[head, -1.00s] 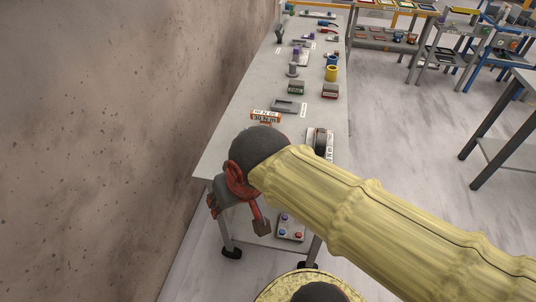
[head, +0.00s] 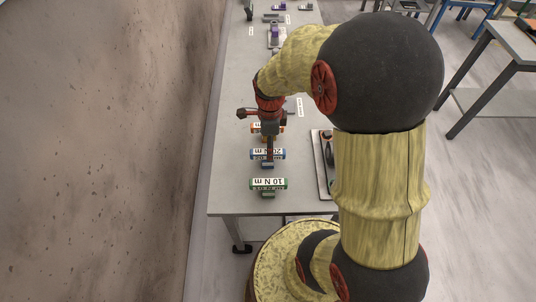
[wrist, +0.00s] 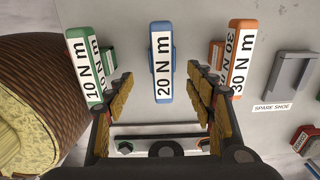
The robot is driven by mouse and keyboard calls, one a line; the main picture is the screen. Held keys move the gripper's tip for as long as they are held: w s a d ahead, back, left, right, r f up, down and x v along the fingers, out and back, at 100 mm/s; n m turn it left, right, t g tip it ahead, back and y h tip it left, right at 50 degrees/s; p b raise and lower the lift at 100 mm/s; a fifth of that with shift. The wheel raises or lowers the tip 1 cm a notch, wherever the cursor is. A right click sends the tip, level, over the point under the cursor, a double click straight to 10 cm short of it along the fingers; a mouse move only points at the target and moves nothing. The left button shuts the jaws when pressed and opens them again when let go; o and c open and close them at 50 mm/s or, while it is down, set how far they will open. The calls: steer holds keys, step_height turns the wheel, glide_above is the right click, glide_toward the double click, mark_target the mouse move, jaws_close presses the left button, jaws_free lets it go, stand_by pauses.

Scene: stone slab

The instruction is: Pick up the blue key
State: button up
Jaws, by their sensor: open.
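The blue key (head: 267,154), labelled 20 N m, lies on the grey table between a green one (head: 268,184) labelled 10 N m and an orange one (head: 262,128). In the wrist view the blue key (wrist: 162,80) is centred between the two fingers of my gripper (wrist: 160,84), which is open and empty. In the head view my gripper (head: 268,150) points down over the blue key and partly hides the orange one. I cannot tell the exact height of the fingertips above the key.
The green key (wrist: 86,70) and orange key (wrist: 242,60) stand close outside the fingers. A light tray (head: 323,170) lies right of the keys; it is at the bottom of the wrist view. A grey spare shoe (wrist: 288,75) is farther along. The wall runs along the left.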

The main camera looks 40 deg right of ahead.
steer(key=shift+w+f, duration=0.15)
steer(key=shift+f, duration=0.7)
steer(key=f, duration=0.1)
steer(key=f+b, duration=0.1)
steer(key=f, duration=0.2)
steer(key=shift+w+a+f+b, duration=0.15)
steer(key=shift+w+f+b, duration=0.1)
steer(key=shift+f+b, duration=0.1)
steer(key=shift+c, duration=1.1)
steer(key=c, duration=1.1)
jaws_close()
